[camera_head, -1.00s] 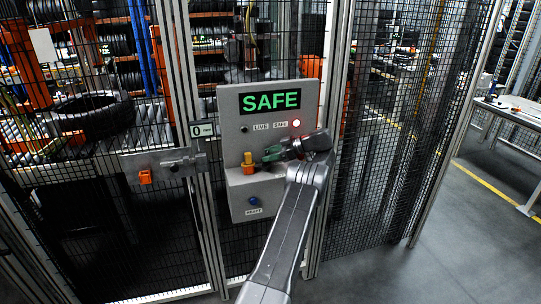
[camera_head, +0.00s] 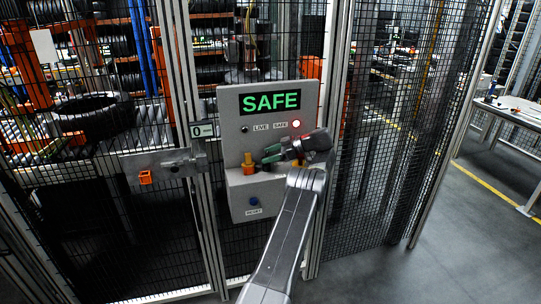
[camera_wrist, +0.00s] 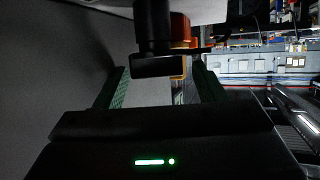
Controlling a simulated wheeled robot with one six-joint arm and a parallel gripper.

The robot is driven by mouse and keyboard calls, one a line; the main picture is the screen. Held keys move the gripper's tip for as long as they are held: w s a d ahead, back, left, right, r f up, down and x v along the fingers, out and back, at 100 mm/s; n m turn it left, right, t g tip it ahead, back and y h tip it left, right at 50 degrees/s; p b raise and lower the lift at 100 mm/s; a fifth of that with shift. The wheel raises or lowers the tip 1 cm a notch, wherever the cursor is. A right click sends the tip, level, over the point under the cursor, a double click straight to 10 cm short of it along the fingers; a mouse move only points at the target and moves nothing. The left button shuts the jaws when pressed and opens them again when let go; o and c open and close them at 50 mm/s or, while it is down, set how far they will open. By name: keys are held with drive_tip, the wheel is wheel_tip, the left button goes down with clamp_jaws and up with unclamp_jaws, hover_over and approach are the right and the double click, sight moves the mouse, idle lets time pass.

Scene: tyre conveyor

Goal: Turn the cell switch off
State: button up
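The grey control box (camera_head: 229,112) on the fence carries a lit green SAFE display (camera_head: 270,101), LIVE and SAFE labels and a glowing lamp (camera_head: 296,124) beside SAFE. A yellow-orange part (camera_head: 248,161) sits on its lower front, left of my gripper. My gripper (camera_head: 268,154) is in front of the box, its green fingers apart and pointing left. In the wrist view, a black handle-like part (camera_wrist: 157,66) lies in the gap between the fingers, with no clear grip on it. An orange part (camera_wrist: 180,30) shows behind it. My gripper hides some of the box front; which part is the cell switch is unclear.
A blue button (camera_head: 253,201) is low on the box. A sign marked 0 (camera_head: 203,130) and a grey latch with an orange piece (camera_head: 146,177) are on the fence to the left. Mesh fencing surrounds the box; open floor (camera_head: 440,230) lies right.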

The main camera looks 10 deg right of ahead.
drive_tip(key=shift+a+r+m+t+h, duration=0.15)
drive_tip(key=shift+m+t+h, duration=0.35)
drive_tip(key=shift+m+t, duration=0.25)
